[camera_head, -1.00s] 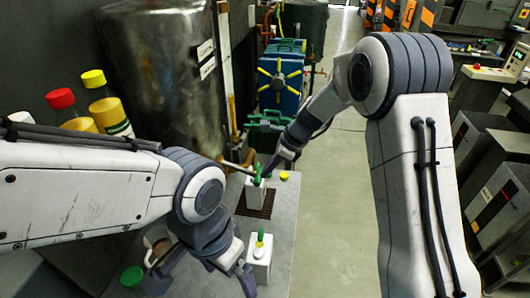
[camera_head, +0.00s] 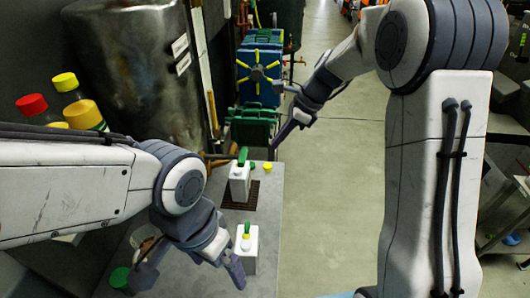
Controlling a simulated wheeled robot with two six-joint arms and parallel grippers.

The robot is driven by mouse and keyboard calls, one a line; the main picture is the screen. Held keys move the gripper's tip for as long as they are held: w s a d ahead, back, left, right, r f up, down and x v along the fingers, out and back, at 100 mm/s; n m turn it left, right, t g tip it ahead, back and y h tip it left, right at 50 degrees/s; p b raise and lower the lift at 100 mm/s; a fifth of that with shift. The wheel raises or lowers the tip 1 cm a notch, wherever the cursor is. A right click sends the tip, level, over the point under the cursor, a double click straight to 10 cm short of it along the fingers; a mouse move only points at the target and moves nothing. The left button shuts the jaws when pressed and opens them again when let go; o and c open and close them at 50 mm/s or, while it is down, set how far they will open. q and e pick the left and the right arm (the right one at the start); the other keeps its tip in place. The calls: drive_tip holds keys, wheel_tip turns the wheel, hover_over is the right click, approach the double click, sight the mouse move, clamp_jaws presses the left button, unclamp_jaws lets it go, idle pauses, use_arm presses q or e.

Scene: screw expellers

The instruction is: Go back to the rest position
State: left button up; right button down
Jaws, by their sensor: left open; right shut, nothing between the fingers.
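My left gripper (camera_head: 190,272) is open and empty over the front part of the grey table (camera_head: 217,198), left of the nearer white bottle. My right gripper (camera_head: 275,150) is shut and empty, in the air beyond the table's right edge. A white bottle with a green top (camera_head: 240,184) stands upright on a dark grate (camera_head: 246,203). A nearer white bottle (camera_head: 246,262) with a yellow and green top stands beside my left gripper's fingers. Neither gripper holds a bottle.
A small yellow cap (camera_head: 267,167) lies at the table's far end. A green lid (camera_head: 119,277) is at front left. Bottles with red (camera_head: 31,104) and yellow (camera_head: 64,81) caps stand at left. A blue machine (camera_head: 261,65) is beyond; open floor (camera_head: 335,190) lies right.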

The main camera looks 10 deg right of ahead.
drive_tip(key=shift+v, duration=0.9)
drive_tip(key=shift+d+f, duration=0.1)
drive_tip(key=s+a+n+g+h, duration=0.2)
drive_tip(key=s+a+n, duration=0.7)
drive_tip(key=s+n, duration=0.4)
drive_tip(key=s+d+f+n+h, duration=0.1)
drive_tip(key=s+n, duration=0.6)
drive_tip(key=s, duration=0.2)
drive_tip(key=s+d+f+n+h, duration=0.1)
drive_tip(key=s+f+n, duration=0.1)
drive_tip(key=s+n, duration=0.6)
drive_tip(key=shift+s+t+h+b, duration=0.3)
drive_tip(key=shift+s+b, duration=0.05)
drive_tip(key=shift+s, duration=0.1)
